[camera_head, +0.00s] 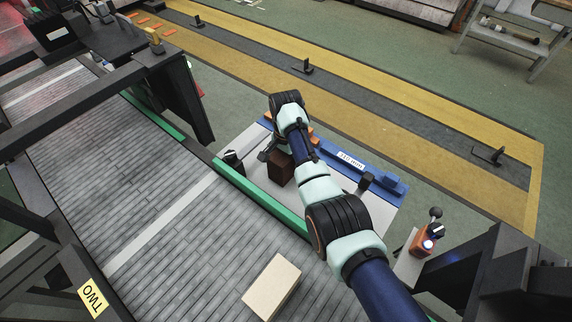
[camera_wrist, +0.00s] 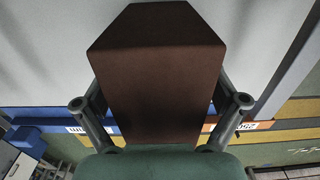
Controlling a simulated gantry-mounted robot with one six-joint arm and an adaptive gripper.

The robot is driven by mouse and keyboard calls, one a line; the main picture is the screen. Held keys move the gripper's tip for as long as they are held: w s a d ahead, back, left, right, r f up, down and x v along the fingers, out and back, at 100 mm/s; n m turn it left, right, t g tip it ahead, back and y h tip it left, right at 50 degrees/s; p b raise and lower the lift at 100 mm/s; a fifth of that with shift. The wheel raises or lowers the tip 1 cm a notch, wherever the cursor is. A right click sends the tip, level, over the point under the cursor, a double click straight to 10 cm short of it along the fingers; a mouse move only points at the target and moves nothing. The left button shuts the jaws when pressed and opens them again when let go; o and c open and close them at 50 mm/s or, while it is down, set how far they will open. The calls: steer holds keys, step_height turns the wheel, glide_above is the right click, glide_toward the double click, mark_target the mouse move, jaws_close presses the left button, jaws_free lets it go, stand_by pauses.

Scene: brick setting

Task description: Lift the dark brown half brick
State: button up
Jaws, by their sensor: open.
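The dark brown half brick (camera_head: 280,168) stands on the white plate (camera_head: 336,182) beside the conveyor. It fills the middle of the wrist view (camera_wrist: 155,80). My gripper (camera_head: 269,151) is at the brick, with my arm reaching over the plate from the lower right. In the wrist view my open gripper (camera_wrist: 160,101) has one finger on each side of the brick. Whether the fingers touch it I cannot tell. The brick's lower end in that view is hidden behind the green part of my gripper.
A blue rail (camera_head: 385,184) with a measurement label runs along the plate's far side, with an orange piece (camera_head: 314,141) near it. A green-edged conveyor (camera_head: 262,198) carries a pale brick (camera_head: 272,287). An orange control box (camera_head: 427,242) stands at right.

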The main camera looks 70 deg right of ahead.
steer(key=shift+f, duration=0.55)
steer(key=shift+r, duration=0.1)
steer(key=shift+c, duration=1.2)
steer(key=shift+s, duration=0.1)
steer(key=c, duration=1.4)
steer(key=shift+o, duration=0.2)
